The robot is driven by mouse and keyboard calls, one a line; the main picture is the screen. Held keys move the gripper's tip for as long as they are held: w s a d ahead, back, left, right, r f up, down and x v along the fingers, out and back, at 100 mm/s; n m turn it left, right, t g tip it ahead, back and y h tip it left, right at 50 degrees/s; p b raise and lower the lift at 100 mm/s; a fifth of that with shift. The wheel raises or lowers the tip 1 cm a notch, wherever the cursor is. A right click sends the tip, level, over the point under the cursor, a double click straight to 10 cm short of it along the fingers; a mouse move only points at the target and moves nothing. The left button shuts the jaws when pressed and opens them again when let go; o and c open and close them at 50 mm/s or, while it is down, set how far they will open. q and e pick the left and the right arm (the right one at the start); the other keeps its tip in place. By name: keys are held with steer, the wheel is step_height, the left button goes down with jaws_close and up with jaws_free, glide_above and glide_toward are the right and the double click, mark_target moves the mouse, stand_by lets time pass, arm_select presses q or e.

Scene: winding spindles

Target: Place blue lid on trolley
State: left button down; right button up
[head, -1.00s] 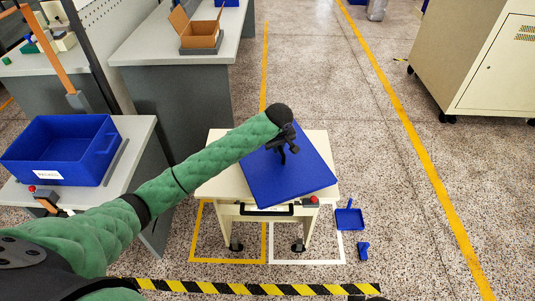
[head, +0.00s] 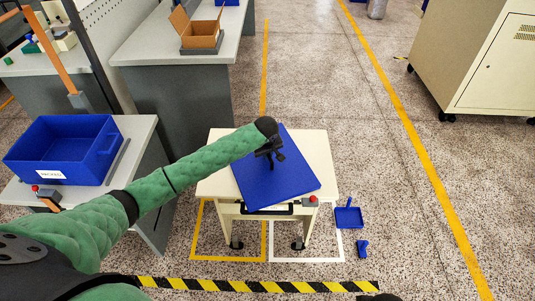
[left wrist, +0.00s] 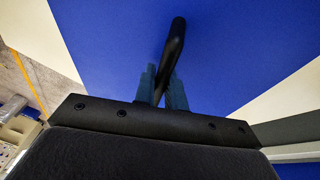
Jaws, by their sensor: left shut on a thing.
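The blue lid (head: 288,183) is a flat blue panel. It lies over the cream top of the trolley (head: 321,152), turned at an angle to it; I cannot tell whether it rests on the top or hangs just above it. My left gripper (head: 271,158) is shut on the lid's black handle, near the lid's middle. In the left wrist view the fingers (left wrist: 162,88) close around the black handle (left wrist: 173,52), with the blue lid (left wrist: 230,50) filling most of the picture.
A blue bin (head: 63,150) stands on the grey table at left. A blue dustpan (head: 349,217) and a small blue item (head: 362,248) lie on the floor right of the trolley. A cream cabinet (head: 492,75) stands at upper right.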

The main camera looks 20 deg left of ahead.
arm_select(q)
steer(key=c, duration=1.5)
jaws_free()
steer(key=shift+o, duration=0.2)
